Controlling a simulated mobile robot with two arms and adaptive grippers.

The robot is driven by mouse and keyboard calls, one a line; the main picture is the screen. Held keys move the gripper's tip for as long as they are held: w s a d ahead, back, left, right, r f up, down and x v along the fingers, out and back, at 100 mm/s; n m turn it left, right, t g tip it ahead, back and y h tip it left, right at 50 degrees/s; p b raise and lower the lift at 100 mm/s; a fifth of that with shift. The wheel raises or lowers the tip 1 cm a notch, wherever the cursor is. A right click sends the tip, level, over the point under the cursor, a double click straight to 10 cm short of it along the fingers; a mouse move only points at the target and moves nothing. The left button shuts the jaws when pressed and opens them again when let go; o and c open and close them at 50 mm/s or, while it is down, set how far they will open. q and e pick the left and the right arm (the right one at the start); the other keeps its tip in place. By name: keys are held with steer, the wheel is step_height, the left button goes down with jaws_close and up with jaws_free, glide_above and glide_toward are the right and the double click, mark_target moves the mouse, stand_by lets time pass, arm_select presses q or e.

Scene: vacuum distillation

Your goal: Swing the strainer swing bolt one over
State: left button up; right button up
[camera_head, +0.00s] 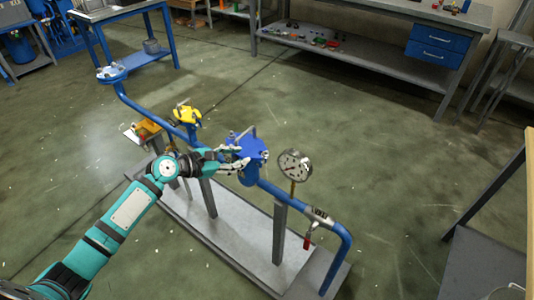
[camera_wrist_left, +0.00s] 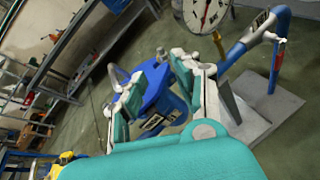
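The blue strainer (camera_head: 252,148) stands in the blue pipe line, with a flat lid on top. A thin grey upright piece (camera_head: 254,132) shows at the lid's edge; I cannot tell whether it is a swing bolt. My left gripper (camera_head: 237,157) reaches the strainer's left side from the lower left. In the left wrist view its two fingers (camera_wrist_left: 155,78) are apart, with the strainer (camera_wrist_left: 158,88) beyond and between them. A small grey bolt end (camera_wrist_left: 160,54) sticks up at the lid's far edge. Contact cannot be told. My right gripper is out of view.
A round gauge (camera_head: 295,167) stands just right of the strainer. A red-handled valve (camera_head: 310,232) is on the pipe further right. A yellow valve part (camera_head: 187,115) is on the pipe to the left. The skid plate (camera_head: 225,240) lies below, with open floor around.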

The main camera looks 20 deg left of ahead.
mark_target(265, 153)
arm_select(q)
steer(key=b+x, duration=0.1)
steer(key=x, duration=1)
steer(key=shift+w+d+f, duration=0.1)
steer(key=shift+w+d, duration=0.05)
steer(key=shift+w, duration=0.05)
steer(key=shift+c, duration=0.4)
jaws_close()
